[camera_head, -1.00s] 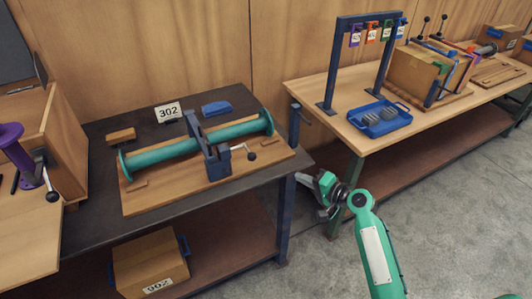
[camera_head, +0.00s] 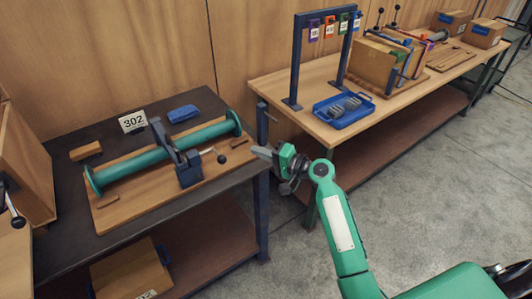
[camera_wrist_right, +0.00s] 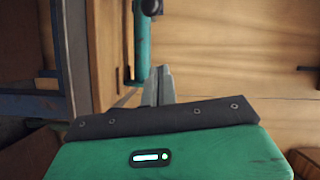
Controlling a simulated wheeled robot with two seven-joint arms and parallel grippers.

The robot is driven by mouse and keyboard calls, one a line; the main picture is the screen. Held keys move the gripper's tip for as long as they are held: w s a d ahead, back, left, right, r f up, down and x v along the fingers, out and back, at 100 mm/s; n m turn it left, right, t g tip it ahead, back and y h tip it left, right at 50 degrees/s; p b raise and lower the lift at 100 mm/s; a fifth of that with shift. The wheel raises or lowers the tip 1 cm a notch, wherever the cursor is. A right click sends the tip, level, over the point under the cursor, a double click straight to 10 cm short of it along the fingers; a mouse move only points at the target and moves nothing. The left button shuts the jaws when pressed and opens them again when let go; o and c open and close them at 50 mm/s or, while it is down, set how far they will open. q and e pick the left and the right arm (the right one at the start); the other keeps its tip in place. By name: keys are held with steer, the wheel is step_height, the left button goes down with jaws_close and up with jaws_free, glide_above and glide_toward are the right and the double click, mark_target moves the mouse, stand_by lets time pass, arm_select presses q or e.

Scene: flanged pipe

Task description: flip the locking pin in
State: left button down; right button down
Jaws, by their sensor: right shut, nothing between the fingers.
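The teal flanged pipe (camera_head: 150,158) lies on a wooden board on the dark table, held across its middle by a dark blue clamp (camera_head: 187,165). The locking pin, a thin light rod with a black knob (camera_head: 221,159), sticks out from the clamp's right side. My right gripper (camera_head: 257,151) is shut and empty. Its fingers point left near the table's right edge, apart from the knob. In the right wrist view, the shut fingers (camera_wrist_right: 158,84) show below the pipe's flanged end (camera_wrist_right: 141,60); a dark round knob (camera_wrist_right: 151,7) shows at the top. My left gripper is out of view.
A 302 sign (camera_head: 132,121) and a blue block (camera_head: 183,113) stand behind the pipe. A wooden block (camera_head: 86,150) lies at the left. The right-hand bench holds a blue tray (camera_head: 343,111) and a dark blue frame (camera_head: 297,60). Floor separates the benches.

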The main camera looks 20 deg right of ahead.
mark_target(220, 161)
steer(key=w+a+f+p, duration=0.1)
steer(key=w+a+p, duration=0.1)
steer(key=a, duration=0.5)
steer(key=shift+p, duration=0.45)
steer(key=shift+s+a, duration=0.2)
steer(key=shift+a, duration=0.55)
steer(key=shift+s+a, duration=0.25)
steer(key=shift+a, duration=0.5)
steer(key=shift+s+a, duration=0.2)
steer(key=shift+a, duration=0.55)
steer(key=shift+w+d, duration=0.1)
